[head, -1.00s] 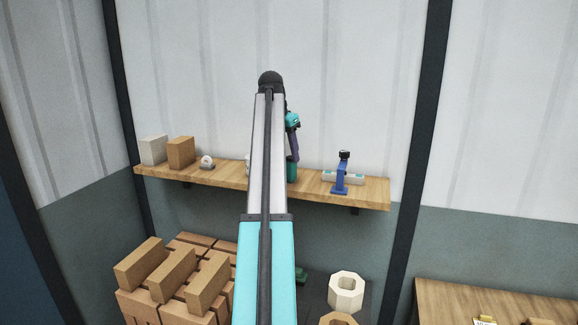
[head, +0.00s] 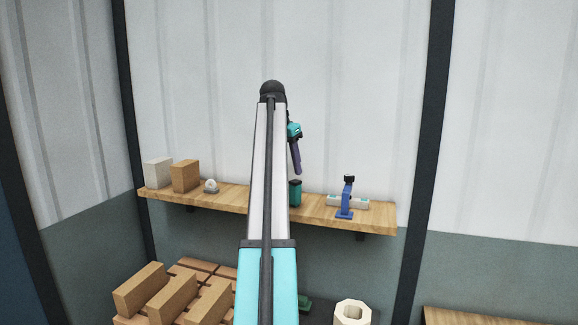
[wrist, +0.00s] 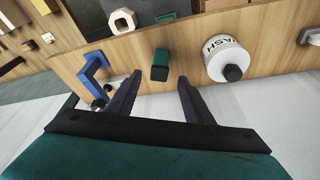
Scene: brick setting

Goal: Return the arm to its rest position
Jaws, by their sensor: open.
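My gripper (head: 296,160) is partly hidden behind my own teal and white arm in the head view. It hangs a little above the wooden shelf. In the wrist view, my gripper (wrist: 157,84) has its two dark purple fingers spread apart with nothing held between them. A dark green block (head: 295,193) stands on the shelf below the fingers, apart from them. The green block also shows in the wrist view (wrist: 160,64), beyond the gap between the fingertips.
A white labelled container (wrist: 226,57) shows in the wrist view. Stacked bricks (head: 172,298) lie below.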

